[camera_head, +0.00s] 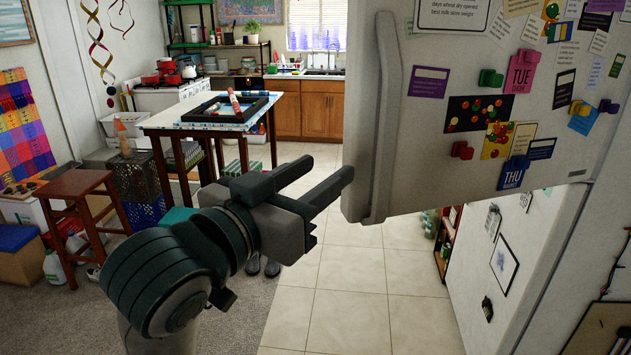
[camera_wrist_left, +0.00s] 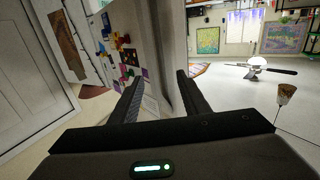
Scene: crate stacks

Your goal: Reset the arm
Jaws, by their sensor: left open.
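My left gripper (camera_head: 328,170) reaches in from the lower left with its two fingers apart and nothing gripped. Its fingertips are close to the left edge of a white fridge door (camera_head: 420,150), beside the lower part of the long vertical handle (camera_head: 380,110). In the left wrist view the door's edge (camera_wrist_left: 160,50) shows between the open fingers (camera_wrist_left: 158,82); I cannot tell whether they touch it. My right gripper is in neither view.
Magnets and papers cover the door (camera_head: 495,110), which fills the upper right. A table (camera_head: 200,128) with a patterned top and a wooden stool (camera_head: 88,188) stand to the left. The tiled floor (camera_head: 345,290) ahead is clear.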

